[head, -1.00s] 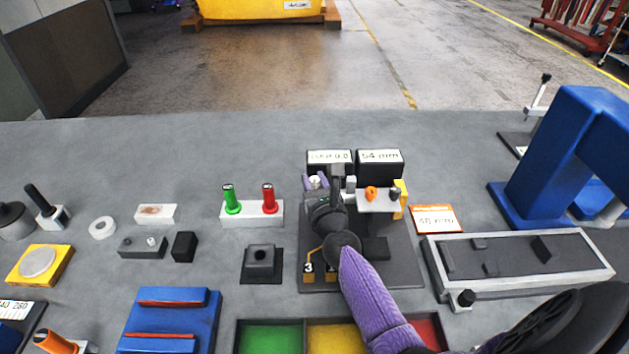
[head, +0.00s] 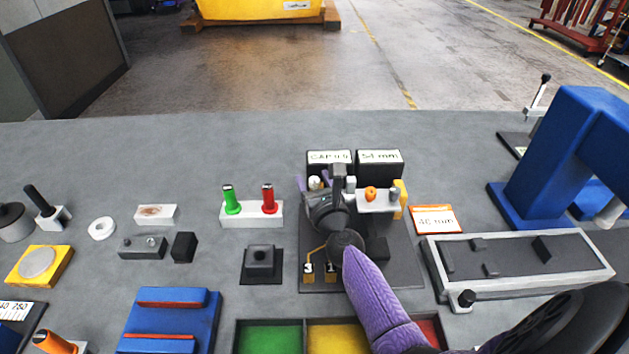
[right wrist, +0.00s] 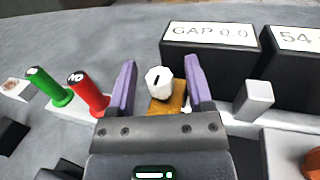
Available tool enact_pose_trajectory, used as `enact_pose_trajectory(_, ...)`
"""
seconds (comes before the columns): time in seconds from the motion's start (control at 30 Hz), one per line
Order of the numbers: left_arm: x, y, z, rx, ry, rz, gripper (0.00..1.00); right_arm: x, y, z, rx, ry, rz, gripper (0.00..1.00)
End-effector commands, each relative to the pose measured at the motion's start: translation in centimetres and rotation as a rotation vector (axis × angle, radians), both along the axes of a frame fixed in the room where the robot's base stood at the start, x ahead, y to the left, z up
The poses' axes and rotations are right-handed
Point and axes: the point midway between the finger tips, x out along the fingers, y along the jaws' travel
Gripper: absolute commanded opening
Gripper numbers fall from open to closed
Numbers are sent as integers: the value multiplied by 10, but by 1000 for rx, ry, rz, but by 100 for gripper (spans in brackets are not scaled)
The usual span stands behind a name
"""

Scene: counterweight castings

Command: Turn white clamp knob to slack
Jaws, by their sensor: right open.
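The white clamp knob (right wrist: 158,82) is a small faceted knob with a dark mark on top, above an orange-brown block (right wrist: 168,105) in the right wrist view. In the head view the knob (head: 314,183) shows only as a small white spot, partly hidden by my arm. My right gripper (right wrist: 160,66) is open, with its purple fingers on either side of the knob and a visible gap on each side. In the head view the right gripper (head: 313,182) is largely covered by its own wrist. My left gripper is not in view.
Behind the knob stand black displays reading "GAP 0.0" (head: 329,157) and "54 mm" (head: 379,157). Green (head: 231,200) and red (head: 269,198) handles stand on a white block to the left. A white bracket with an orange knob (head: 371,194) is close on the right.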

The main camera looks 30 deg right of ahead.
Motion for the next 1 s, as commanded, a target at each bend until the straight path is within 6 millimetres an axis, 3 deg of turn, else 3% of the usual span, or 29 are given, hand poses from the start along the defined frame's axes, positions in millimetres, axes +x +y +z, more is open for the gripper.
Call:
enact_pose_trajectory(0.13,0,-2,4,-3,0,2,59,-12,3,0,1,2,0,66)
enact_pose_trajectory(0.4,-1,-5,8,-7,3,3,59,-71,20,-1,1,3,0,66)
enact_pose_trajectory(0.53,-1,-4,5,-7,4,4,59,-90,25,-2,1,2,0,66)
enact_pose_trajectory(1.0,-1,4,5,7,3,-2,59,-95,27,0,0,0,0,66)
